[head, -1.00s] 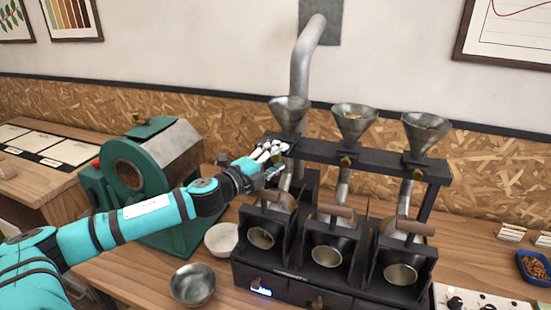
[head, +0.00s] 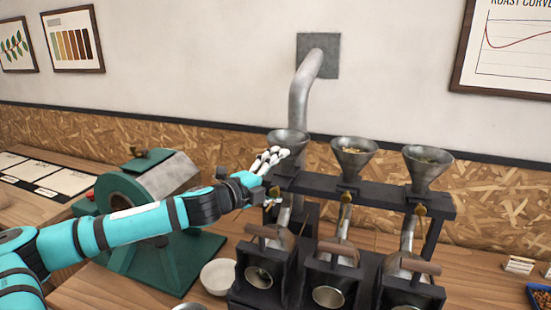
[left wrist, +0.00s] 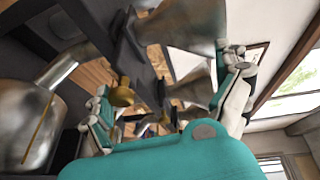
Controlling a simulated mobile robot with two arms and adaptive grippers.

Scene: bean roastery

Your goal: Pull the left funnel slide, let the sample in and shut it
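The left funnel (head: 287,139) is a grey metal cone on the dark rack (head: 385,193), above a sloping metal pipe. A small brass knob (head: 275,191) shows below it, partly covered by my left gripper (head: 268,178). That gripper is at the left funnel's lower front, with pale fingers spread, one above the other, around the knob's height. In the left wrist view, the fingers (left wrist: 168,105) stand wide apart, and a brass knob (left wrist: 122,96) and a funnel (left wrist: 187,27) show between them. I cannot tell whether a finger touches the knob. My right gripper is out of view.
Dark boxes with wooden handles stand beneath. A green roaster (head: 150,200) stands behind my left arm. A white bowl (head: 218,277) is left of the boxes.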

